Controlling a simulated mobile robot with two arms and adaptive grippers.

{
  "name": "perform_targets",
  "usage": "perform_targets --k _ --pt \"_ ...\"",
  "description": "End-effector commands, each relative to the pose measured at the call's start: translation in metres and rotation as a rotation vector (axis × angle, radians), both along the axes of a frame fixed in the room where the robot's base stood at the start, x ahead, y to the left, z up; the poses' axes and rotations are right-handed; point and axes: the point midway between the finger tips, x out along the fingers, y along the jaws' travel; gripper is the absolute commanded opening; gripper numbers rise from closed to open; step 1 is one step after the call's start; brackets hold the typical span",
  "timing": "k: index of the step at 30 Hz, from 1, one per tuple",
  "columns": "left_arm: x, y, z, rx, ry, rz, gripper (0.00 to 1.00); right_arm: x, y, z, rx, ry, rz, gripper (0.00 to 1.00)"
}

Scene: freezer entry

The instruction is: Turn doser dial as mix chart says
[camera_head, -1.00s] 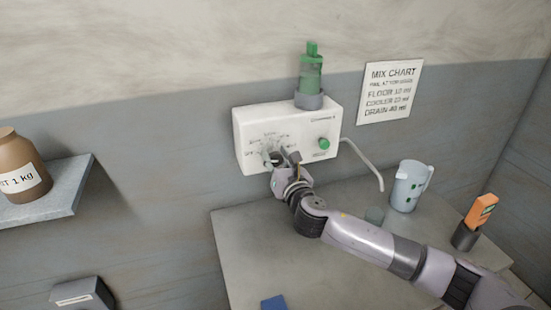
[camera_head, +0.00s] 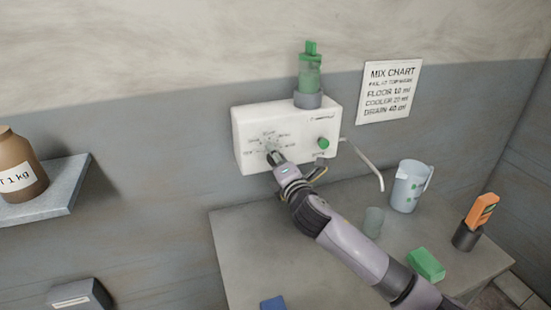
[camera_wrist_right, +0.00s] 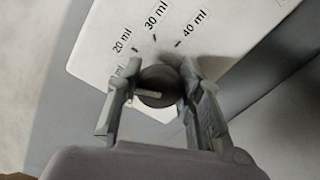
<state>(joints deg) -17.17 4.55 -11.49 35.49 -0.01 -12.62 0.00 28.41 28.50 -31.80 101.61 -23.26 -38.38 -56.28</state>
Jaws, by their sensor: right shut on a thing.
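The white doser (camera_head: 250,125) is on the wall, with a green bottle (camera_head: 310,75) upright on top and a green button (camera_head: 323,143) at its right. My right gripper (camera_head: 276,158) is at the dial. In the right wrist view the gripper (camera_wrist_right: 160,92) is shut on the dark round dial (camera_wrist_right: 158,80), one finger on each side. The dial's pale pointer mark lies toward the left of the picture, below the 20 ml label; labels 30 ml and 40 ml also show. The mix chart (camera_head: 390,92) reads floor 10 ml, cooler 20 ml, drain 40 ml. My left gripper is not visible.
A grey table (camera_head: 250,250) stands below the doser. On it are a measuring jug (camera_head: 407,187), a small clear cup (camera_head: 373,221), a green block (camera_head: 426,264) and an orange device in a dark holder (camera_head: 464,237). A curved spout tube (camera_head: 365,160) leaves the doser's right side. A shelf with a brown jar (camera_head: 18,165) is at left.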

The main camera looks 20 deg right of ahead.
Motion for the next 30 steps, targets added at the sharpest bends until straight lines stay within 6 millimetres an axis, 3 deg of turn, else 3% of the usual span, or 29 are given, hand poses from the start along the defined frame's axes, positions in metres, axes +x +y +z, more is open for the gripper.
perform_targets --k 30 --pt "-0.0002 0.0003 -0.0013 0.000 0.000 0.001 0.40 -0.0001 0.0004 -0.0056 0.969 0.037 -0.004 0.06"
